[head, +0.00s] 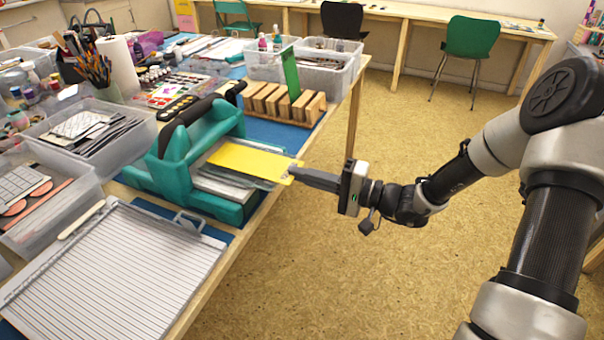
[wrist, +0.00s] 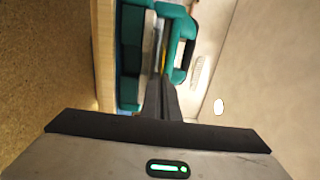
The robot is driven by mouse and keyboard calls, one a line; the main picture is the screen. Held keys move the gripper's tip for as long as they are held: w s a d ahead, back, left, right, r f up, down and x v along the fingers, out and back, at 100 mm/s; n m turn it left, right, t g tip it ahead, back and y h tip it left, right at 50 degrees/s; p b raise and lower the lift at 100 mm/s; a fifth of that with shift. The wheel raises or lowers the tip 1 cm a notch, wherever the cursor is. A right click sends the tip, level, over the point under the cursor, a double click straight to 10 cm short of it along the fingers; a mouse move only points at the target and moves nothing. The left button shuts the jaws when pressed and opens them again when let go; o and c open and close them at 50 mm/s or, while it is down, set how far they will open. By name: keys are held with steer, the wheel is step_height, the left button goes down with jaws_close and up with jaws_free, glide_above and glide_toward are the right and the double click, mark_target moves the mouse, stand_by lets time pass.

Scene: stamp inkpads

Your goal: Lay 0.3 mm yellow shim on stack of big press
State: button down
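The yellow shim (head: 252,161) is a thin flat sheet reaching into the opening of the big teal press (head: 182,160). It is over the stack of clear and grey plates (head: 225,186) on the press bed. I cannot tell whether it touches the stack. My gripper (head: 291,172) is shut on the shim's near right end, outside the press. In the wrist view my fingertips (wrist: 162,84) are close together in front of the teal press (wrist: 132,60), and the shim shows only as a thin yellow sliver (wrist: 164,62) seen edge-on.
A wooden rack (head: 284,103) behind the press holds an upright green shim (head: 291,74). A grooved white scoring board (head: 110,265) lies in front. Bins of supplies (head: 95,135) crowd the left. The table edge runs below my gripper; open floor (head: 400,130) is to the right.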

steer(key=shift+f, duration=0.3)
steer(key=c, duration=2)
jaws_free()
steer(key=shift+v, duration=2.5)
